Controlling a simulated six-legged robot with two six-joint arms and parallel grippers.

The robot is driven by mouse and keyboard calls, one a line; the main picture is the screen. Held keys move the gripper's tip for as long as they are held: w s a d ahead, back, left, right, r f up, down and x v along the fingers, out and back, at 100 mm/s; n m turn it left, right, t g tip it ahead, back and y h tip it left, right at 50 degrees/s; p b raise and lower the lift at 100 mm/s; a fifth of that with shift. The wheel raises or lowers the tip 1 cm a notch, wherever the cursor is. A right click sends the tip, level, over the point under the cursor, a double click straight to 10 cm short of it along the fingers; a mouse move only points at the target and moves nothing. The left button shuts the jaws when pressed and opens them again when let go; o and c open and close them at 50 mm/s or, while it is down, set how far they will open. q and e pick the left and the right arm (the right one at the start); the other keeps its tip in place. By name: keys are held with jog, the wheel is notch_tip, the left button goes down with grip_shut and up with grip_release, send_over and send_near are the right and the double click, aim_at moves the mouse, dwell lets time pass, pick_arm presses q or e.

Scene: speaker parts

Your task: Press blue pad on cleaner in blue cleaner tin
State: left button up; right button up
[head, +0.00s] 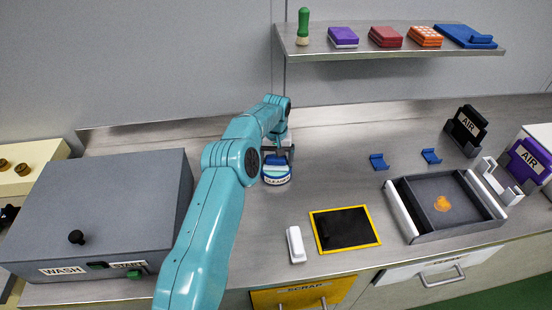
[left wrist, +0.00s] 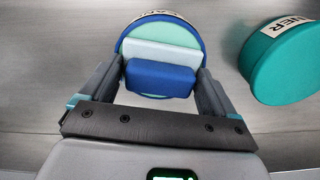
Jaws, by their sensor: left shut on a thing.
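The blue cleaner tin (head: 276,181) stands on the steel counter, and its round top with mint-green cleaner (left wrist: 160,32) shows in the left wrist view. My left gripper (left wrist: 160,88) is shut on the blue pad (left wrist: 160,79), which has a pale blue part along its far side. The pad is over the tin's open top, between the two fingers. I cannot tell whether it touches the cleaner. In the head view my left gripper (head: 277,155) is directly above the tin. My right gripper is not in view.
A teal cleaner tin (left wrist: 280,65) stands right of the blue one. A white block (head: 296,245) and a yellow-edged black mat (head: 375,240) lie nearer the front. A grey wash box (head: 120,190) is left, a dark tray (head: 450,230) right. A shelf (head: 400,52) hangs above.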

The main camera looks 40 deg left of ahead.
pick_arm(q)
jog(key=shift+r+p, duration=2.3)
jog(key=shift+r, duration=1.2)
jog(key=shift+f, duration=0.1)
jog(key=shift+s, duration=0.1)
